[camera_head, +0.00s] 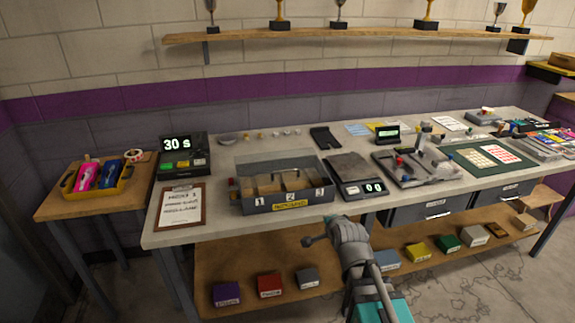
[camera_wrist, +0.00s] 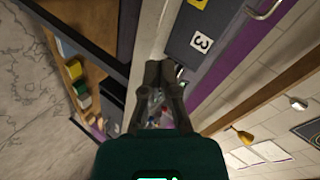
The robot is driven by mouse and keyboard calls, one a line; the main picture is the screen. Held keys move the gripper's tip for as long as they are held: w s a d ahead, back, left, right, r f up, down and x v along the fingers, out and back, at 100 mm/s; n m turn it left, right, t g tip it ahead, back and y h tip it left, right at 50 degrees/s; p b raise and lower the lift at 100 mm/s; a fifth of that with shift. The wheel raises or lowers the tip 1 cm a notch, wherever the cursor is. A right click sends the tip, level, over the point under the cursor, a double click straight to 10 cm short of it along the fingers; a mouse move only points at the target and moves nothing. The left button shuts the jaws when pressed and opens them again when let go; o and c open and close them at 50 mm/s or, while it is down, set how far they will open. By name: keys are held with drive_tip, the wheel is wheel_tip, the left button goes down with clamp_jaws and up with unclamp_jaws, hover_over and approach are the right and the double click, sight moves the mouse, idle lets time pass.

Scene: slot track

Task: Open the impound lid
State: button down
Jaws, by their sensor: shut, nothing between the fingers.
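The impound box (camera_head: 290,203) stands near the front edge of the workbench, with three numbered compartments and a yellow label on its front. A clear lid panel (camera_head: 272,162) shows over and behind the compartments; its exact tilt is hard to tell. In the wrist view, the box front with the number 3 (camera_wrist: 201,42) lies up and to the right of the fingertips. My gripper (camera_head: 309,241) is in front of and below the box's right end, apart from it. In the wrist view, my gripper (camera_wrist: 160,66) is shut and empty.
A scale (camera_head: 350,176) stands right of the box, and a clipboard (camera_head: 176,205) lies to its left. A timer (camera_head: 184,155) is behind the clipboard. A lower shelf (camera_head: 215,260) holds several labelled blocks below the bench.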

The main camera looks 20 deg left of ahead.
drive_tip(key=s+a+r+m+t+y+p, duration=0.1)
drive_tip(key=a+r+m+t+y+p, duration=0.1)
drive_tip(key=a+r, duration=0.7)
drive_tip(key=shift+r+m+t+y, duration=0.2)
drive_tip(key=shift+m+t+y, duration=0.2)
drive_tip(key=shift+m+y, duration=0.2)
drive_tip(key=shift+a, duration=0.1)
